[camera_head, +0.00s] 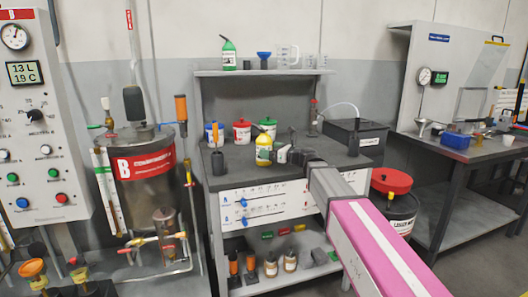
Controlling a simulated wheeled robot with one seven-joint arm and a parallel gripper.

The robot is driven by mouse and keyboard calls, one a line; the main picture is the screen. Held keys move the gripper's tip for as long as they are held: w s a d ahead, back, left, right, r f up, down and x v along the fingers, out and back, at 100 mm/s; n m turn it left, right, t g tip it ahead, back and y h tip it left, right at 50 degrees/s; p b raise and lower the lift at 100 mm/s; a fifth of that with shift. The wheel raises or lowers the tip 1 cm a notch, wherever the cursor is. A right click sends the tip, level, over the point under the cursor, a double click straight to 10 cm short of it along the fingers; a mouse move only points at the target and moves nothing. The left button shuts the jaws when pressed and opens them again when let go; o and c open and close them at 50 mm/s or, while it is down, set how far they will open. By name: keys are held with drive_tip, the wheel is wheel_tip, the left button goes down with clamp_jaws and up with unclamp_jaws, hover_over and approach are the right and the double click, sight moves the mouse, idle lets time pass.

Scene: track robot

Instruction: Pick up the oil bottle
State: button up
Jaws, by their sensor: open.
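A yellow bottle with a white label (263,150) stands upright on the dark top of the workbench (232,171). I cannot read either label, so which one is the oil bottle is not certain. My arm reaches in from the lower right. My gripper (280,155) is open just right of the yellow bottle, at about its height. Whether the fingers touch the bottle or reach around it is too small to tell.
A black box (355,137) is at the bench's right. The shelf (262,73) overhangs the back. The bench's front left is clear.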

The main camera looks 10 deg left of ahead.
drive_tip(key=x, duration=0.4)
drive_tip(key=shift+w, duration=0.25)
drive_tip(key=shift+d, duration=0.1)
drive_tip(key=c, duration=1.2)
drive_tip(key=shift+r, duration=0.1)
